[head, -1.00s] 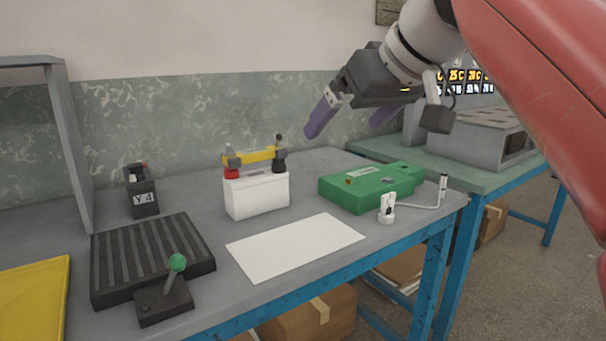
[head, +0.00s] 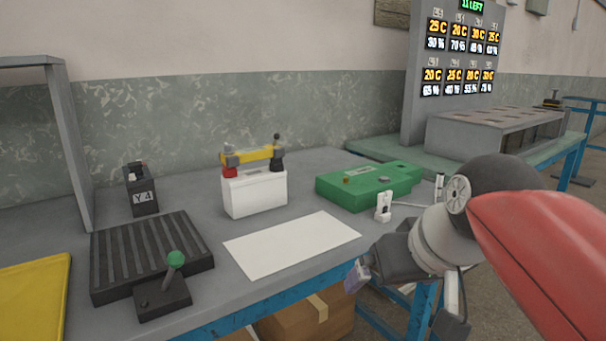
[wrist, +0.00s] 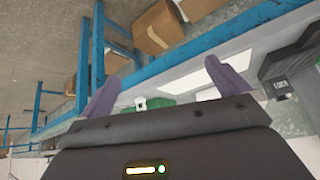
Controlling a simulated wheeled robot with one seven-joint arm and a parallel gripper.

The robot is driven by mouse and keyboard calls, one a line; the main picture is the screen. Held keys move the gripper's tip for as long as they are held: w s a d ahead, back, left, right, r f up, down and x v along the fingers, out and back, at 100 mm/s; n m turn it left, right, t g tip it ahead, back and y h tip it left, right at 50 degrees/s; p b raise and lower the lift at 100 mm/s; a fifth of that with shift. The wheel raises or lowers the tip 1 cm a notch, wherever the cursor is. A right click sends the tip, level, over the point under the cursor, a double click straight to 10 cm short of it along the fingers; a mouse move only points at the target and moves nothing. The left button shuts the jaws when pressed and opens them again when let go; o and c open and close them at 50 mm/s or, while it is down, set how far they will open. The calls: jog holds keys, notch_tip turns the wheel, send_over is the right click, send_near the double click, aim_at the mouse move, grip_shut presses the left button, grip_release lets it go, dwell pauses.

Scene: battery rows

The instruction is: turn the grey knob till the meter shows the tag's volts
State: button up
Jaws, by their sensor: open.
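The green box (head: 350,192) lies on the grey bench, right of centre in the head view. A small grey knob (head: 384,180) and an orange-brown piece (head: 347,180) sit on its top. A small white stand with a dark mark (head: 384,207) is at its front right corner; I cannot tell whether it is the meter or the tag, and no volts are readable. My gripper (head: 356,276) is low at the bench's front edge, right of the white sheet, apart from the box. In the wrist view its purple fingers (wrist: 169,90) are spread and empty, and part of the green box (wrist: 162,112) shows beyond them.
A white battery (head: 255,194) with a yellow bridge stands behind the white sheet (head: 290,245). A black ribbed tray (head: 150,255), green-topped lever (head: 175,262) and black Y4 block (head: 142,197) are left. A lit board (head: 460,60) stands at the back right.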

jog(key=s+d+f+m+h, duration=0.1)
jog(key=s+f, duration=0.3)
jog(key=f, duration=0.3)
jog(key=s+d+f+m+g, duration=0.1)
jog(key=s+f, duration=0.3)
jog(key=f, duration=0.3)
jog(key=shift+d+f+h, duration=0.35)
jog(key=shift+f+h, duration=0.05)
